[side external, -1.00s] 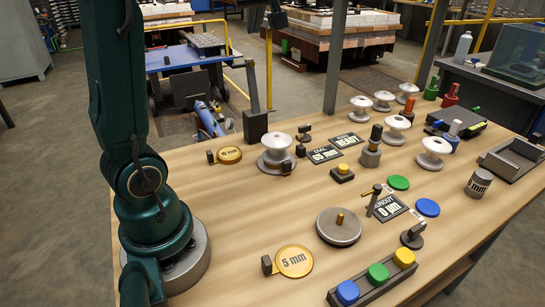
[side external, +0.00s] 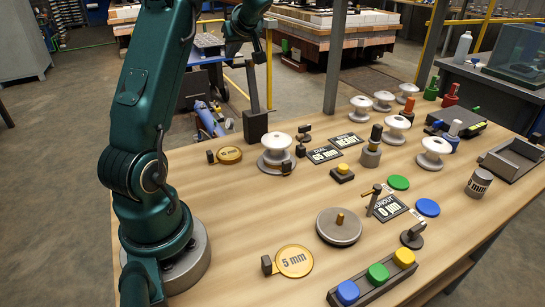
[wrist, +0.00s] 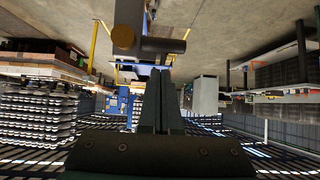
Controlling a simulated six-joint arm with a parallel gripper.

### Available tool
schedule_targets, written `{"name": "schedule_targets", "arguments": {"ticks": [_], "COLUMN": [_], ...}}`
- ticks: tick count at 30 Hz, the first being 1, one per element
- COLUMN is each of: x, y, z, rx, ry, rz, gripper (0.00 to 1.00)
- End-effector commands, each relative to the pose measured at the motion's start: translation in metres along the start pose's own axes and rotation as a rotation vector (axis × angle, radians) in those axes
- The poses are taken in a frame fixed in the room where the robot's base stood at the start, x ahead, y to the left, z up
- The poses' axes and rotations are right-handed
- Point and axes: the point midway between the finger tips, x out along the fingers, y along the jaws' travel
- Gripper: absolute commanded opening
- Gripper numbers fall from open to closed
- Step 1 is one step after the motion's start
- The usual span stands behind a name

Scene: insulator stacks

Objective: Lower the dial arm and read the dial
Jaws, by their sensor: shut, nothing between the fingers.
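A sign reading DIAL 15 mm (side external: 324,155) lies on the table in the side external view. Beside it stand a white spool-shaped insulator (side external: 275,149) on a round base and a small dark post with a knobbed arm (side external: 303,134). A second sign reads RUNOUT 0 mm (side external: 388,207); a post with a short cross lever (side external: 374,198) stands by it, near a grey turntable (side external: 338,227). My gripper (wrist: 164,75) is shut and empty in the wrist view. A brown round knob and dark bar (wrist: 160,46) show beyond its tips; I cannot tell whether they touch.
A READY sign (side external: 348,141) lies behind the dial sign. Gold 5 mm disc (side external: 294,261), blue, green and yellow buttons (side external: 377,273), and several white insulators stand around. Bare wood lies at the front left.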

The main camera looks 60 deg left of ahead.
Motion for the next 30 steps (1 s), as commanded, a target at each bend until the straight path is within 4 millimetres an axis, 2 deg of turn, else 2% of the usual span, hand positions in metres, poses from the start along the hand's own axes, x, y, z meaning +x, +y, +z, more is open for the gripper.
{"name": "schedule_targets", "arguments": {"ticks": [3, 9, 30], "x": [-0.015, -0.026, -0.034], "y": [0.001, 0.001, 0.001], "z": [0.014, 0.027, 0.034], "rx": [0.004, 0.003, 0.004], "ry": [-0.001, 0.0, 0.04], "rz": [0.005, 0.006, 0.005], "gripper": [0.0, 0.0, 0.0]}}
